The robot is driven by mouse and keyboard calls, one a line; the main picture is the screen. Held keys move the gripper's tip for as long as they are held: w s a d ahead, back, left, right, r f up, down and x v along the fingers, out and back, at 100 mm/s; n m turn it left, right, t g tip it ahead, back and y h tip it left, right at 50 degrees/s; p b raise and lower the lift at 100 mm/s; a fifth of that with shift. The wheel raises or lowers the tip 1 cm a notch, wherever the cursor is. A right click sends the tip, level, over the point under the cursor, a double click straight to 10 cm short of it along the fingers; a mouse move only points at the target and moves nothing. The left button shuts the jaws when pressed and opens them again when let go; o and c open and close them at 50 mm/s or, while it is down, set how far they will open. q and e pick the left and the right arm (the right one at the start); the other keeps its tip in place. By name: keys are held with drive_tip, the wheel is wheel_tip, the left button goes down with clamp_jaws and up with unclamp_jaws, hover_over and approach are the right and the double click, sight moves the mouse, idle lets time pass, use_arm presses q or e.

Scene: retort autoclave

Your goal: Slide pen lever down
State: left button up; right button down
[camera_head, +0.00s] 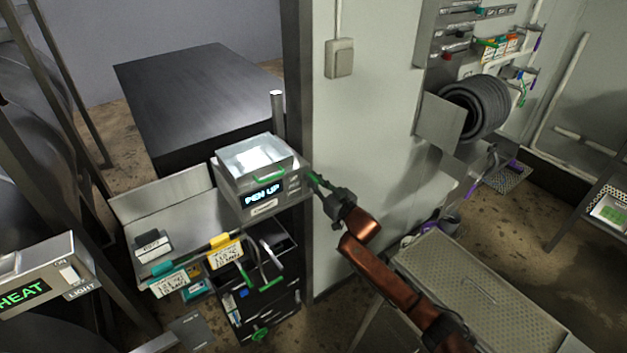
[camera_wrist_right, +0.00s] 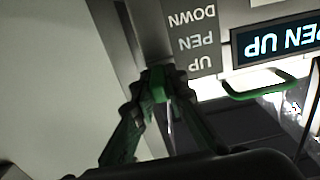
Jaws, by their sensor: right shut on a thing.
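The recorder box (camera_head: 240,200) stands at the middle of the head view, and its lit display (camera_head: 262,196) reads PEN UP. The display also shows upside down in the right wrist view (camera_wrist_right: 275,42). A grey plate marked UP, PEN, DOWN (camera_wrist_right: 194,40) is beside it. My right gripper (camera_head: 319,184) is at the right side of the box. In the right wrist view its fingertips are shut on a small green pen lever (camera_wrist_right: 157,86), near the UP end of the plate. The fingers partly hide the lever. My left gripper is not in view.
A green handle (camera_head: 268,175) is on the box front. A wall (camera_head: 365,120) is close on the right. A perforated metal table (camera_head: 470,290) stands at lower right.

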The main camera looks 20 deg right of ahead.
wheel_tip(320, 180, down, 6)
drive_tip(key=shift+f+b, duration=0.1)
drive_tip(key=shift+b, duration=1.05)
drive_tip(key=c, duration=2.3)
unclamp_jaws()
drive_tip(key=o, duration=0.4)
drive_tip(key=shift+c, duration=0.2)
drive_tip(key=shift+s, duration=0.1)
drive_tip(key=v, duration=1.2)
